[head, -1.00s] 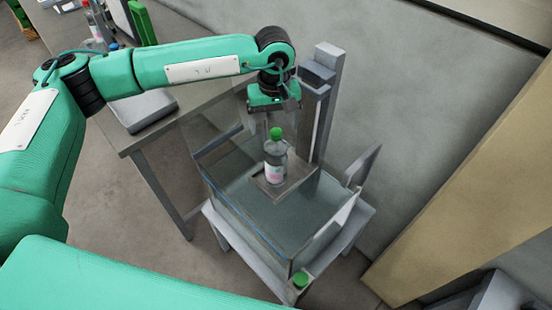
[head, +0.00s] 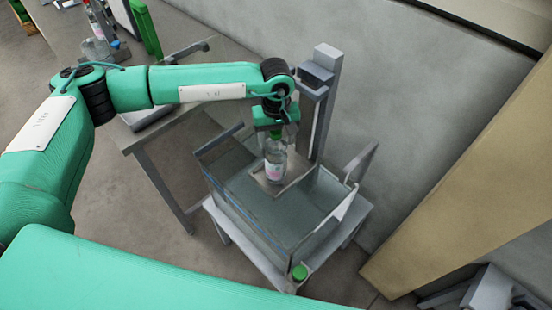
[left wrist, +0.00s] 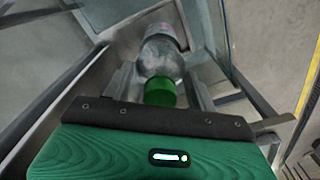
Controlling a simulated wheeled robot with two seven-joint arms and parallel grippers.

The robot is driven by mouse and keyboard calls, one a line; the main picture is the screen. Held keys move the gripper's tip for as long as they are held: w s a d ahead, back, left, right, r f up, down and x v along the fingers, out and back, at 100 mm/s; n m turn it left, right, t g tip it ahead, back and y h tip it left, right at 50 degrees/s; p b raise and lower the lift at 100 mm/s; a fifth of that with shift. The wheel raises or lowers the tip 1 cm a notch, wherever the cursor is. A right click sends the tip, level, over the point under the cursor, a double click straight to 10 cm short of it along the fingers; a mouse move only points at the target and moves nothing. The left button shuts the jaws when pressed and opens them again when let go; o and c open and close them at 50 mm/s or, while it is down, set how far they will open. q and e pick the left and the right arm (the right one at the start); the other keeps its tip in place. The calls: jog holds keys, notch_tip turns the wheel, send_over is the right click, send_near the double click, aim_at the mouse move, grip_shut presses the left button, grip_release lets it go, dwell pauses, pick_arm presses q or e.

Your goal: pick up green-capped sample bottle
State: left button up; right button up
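The green-capped sample bottle (head: 275,167) is clear with a pale label and stands upright on a small grey plate inside a clear-walled enclosure (head: 235,205). My left gripper (head: 276,138) is right above it, pointing down, and hides most of the cap. In the left wrist view the green cap (left wrist: 160,91) and the clear bottle body lie between the two grey fingers (left wrist: 162,88). The fingers look apart, with a gap on each side of the cap. My right gripper is out of view.
A grey post (head: 325,105) stands just behind the bottle. The enclosure sits on a small grey table with a green button (head: 299,272) at its front. A bench (head: 165,130) with other bottles is at the left. A tan panel (head: 465,200) is at the right.

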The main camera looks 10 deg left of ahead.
pick_arm(q)
grip_shut()
jog(key=shift+r, duration=0.15)
